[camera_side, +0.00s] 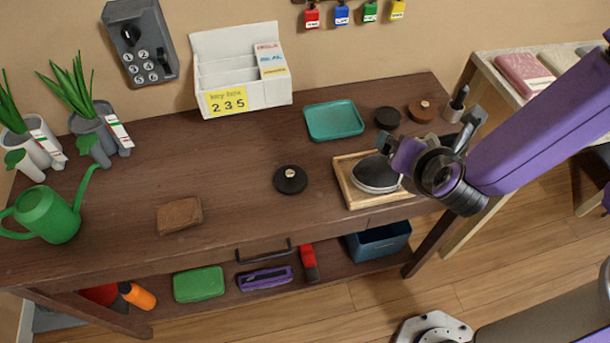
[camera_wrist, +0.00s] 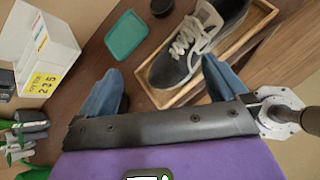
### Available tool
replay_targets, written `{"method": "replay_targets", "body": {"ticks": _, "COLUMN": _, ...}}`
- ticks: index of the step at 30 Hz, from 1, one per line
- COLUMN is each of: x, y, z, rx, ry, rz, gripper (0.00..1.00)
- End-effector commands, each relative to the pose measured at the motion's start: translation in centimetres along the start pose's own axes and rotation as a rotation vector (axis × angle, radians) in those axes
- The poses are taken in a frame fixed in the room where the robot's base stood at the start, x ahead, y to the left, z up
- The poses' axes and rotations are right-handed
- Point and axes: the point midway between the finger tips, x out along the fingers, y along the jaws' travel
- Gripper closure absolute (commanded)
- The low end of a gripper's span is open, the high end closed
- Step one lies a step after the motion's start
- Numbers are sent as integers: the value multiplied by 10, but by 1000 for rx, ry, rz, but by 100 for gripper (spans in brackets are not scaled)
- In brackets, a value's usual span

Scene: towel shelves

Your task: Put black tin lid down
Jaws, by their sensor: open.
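A round black lid (camera_side: 290,179) with a pale knob lies flat on the dark wooden table, left of the wooden tray. A black round tin (camera_side: 387,117) stands farther back, beside the teal tray. It seems to show at the top of the wrist view (camera_wrist: 161,7). My gripper (camera_side: 430,138) is open above the right side of the table, near the wooden tray and well right of the lid. In the wrist view its two blue fingers (camera_wrist: 163,72) are spread wide with nothing held between them.
A dark shoe (camera_side: 375,175) sits in a wooden tray (camera_side: 350,189). The teal tray (camera_side: 334,120), a brown round piece (camera_side: 422,111) and a white rack (camera_side: 240,70) stand behind. A brown folded cloth (camera_side: 180,215) lies left. The table around the lid is clear.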

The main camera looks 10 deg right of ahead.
Motion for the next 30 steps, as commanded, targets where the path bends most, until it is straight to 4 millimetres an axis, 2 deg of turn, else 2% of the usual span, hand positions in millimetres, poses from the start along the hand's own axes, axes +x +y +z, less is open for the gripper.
{"method": "replay_targets", "body": {"ticks": 1, "x": 2, "y": 16, "z": -22, "rx": -98, "ry": -21, "rz": 55, "gripper": 0}}
{"method": "replay_targets", "body": {"ticks": 6, "x": 2, "y": 61, "z": -87, "rx": -384, "ry": -80, "rz": 247, "gripper": 0}}
{"method": "replay_targets", "body": {"ticks": 9, "x": 0, "y": 76, "z": -120, "rx": -509, "ry": -100, "rz": 335, "gripper": 0}}
{"method": "replay_targets", "body": {"ticks": 12, "x": -3, "y": 85, "z": -142, "rx": -590, "ry": -113, "rz": 394, "gripper": 0}}
{"method": "replay_targets", "body": {"ticks": 15, "x": -3, "y": 89, "z": -154, "rx": -630, "ry": -119, "rz": 425, "gripper": 0}}
{"method": "replay_targets", "body": {"ticks": 19, "x": 7, "y": 95, "z": -156, "rx": -639, "ry": -121, "rz": 431, "gripper": 0}}
{"method": "replay_targets", "body": {"ticks": 30, "x": 69, "y": 124, "z": -157, "rx": -636, "ry": -121, "rz": 429, "gripper": 0}}
